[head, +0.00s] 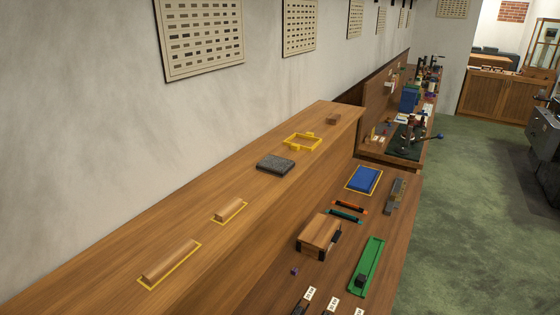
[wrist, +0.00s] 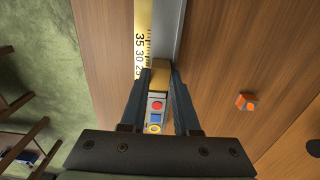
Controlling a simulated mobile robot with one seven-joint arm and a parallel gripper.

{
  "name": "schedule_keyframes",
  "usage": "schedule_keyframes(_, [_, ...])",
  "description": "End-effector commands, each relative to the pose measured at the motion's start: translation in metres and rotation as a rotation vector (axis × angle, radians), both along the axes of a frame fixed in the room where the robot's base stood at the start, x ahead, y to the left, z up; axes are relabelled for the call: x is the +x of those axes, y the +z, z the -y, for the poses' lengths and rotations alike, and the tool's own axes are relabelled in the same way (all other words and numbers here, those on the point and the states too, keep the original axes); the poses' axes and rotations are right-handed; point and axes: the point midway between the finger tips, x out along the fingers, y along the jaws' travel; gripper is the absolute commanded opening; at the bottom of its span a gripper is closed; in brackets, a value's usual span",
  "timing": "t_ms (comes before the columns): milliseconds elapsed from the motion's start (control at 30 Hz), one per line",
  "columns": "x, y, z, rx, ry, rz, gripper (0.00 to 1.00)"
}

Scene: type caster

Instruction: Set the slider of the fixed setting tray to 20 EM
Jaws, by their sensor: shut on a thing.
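In the wrist view the setting tray (wrist: 166,22) runs away from me as a grey metal channel. A yellow scale (wrist: 141,28) lies along its left side, with 35, 30 and a partly covered 25 readable. A brass-coloured slider block (wrist: 160,78) sits on the tray just below the 25 mark. My gripper (wrist: 160,74) is shut on this block, one dark finger on each side. The fingers and block hide the scale below 25, so the exact setting cannot be read. My gripper and the slider do not show clearly in the head view.
Between my fingers is a grey strip with red, blue and yellow marks (wrist: 156,114). A small orange-topped block (wrist: 246,102) lies to the right on the wood. In the head view the bench holds a green tray (head: 375,252), a wooden box (head: 319,233) and a blue pad (head: 363,179).

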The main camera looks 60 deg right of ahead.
Motion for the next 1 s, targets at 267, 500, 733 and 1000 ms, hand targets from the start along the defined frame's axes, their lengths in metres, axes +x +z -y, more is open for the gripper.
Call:
schedule_keyframes(267, [-0.0001, 0.0007, 0.0004, 0.000, -0.001, 0.000, 0.00])
schedule_keyframes(500, [0.0001, 0.0021, -0.0004, 0.000, -0.001, -0.001, 0.00])
schedule_keyframes(733, [0.0003, 0.0006, -0.0001, -0.001, -0.002, 0.000, 0.31])
schedule_keyframes(1000, [0.0003, 0.0003, -0.0004, 0.000, -0.001, 0.000, 0.60])
